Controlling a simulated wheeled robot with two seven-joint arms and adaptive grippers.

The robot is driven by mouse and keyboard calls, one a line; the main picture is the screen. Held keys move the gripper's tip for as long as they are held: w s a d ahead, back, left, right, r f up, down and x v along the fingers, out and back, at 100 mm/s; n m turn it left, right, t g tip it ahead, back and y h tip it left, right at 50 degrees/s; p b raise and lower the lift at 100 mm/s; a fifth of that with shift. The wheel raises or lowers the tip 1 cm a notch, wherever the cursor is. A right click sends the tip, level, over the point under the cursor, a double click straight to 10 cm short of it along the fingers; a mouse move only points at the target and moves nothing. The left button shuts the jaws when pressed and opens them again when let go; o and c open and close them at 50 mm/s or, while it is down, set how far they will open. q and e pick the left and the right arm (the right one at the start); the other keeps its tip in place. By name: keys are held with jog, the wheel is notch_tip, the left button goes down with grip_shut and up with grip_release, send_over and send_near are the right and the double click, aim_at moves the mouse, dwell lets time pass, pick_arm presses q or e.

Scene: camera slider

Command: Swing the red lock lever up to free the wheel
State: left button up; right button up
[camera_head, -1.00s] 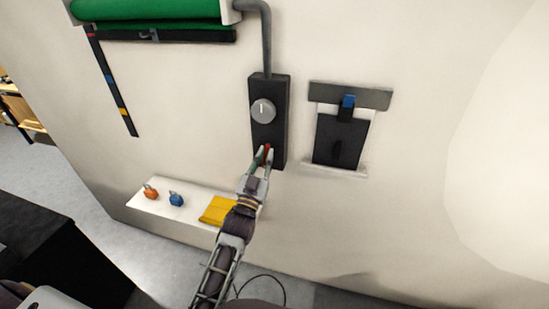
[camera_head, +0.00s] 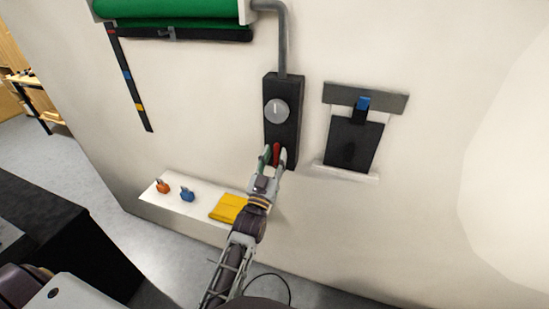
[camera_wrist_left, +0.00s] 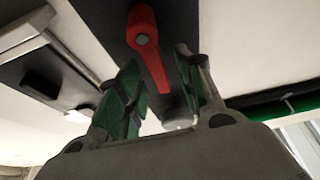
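The red lock lever (camera_head: 276,153) is on the lower part of a black upright box (camera_head: 284,128) on the wall, below the round grey wheel (camera_head: 276,111). In the left wrist view the lever (camera_wrist_left: 148,50) has a round pivot, and its arm points toward the wheel (camera_wrist_left: 178,123). My left gripper (camera_head: 274,154) is at the lever. Its green-padded fingers (camera_wrist_left: 160,85) are apart, one on each side of the lever's arm, with gaps visible on both sides. My right gripper is not in view.
A dark panel with a blue clip (camera_head: 362,103) hangs to the right of the box. A white shelf (camera_head: 152,198) below holds an orange item, a blue item and a yellow cloth (camera_head: 228,208). A green roller (camera_head: 170,10) is above left. The wall right of the panel is clear.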

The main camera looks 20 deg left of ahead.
pick_arm(q)
jog(key=v, duration=1.2)
dwell(0.9)
dwell(0.6)
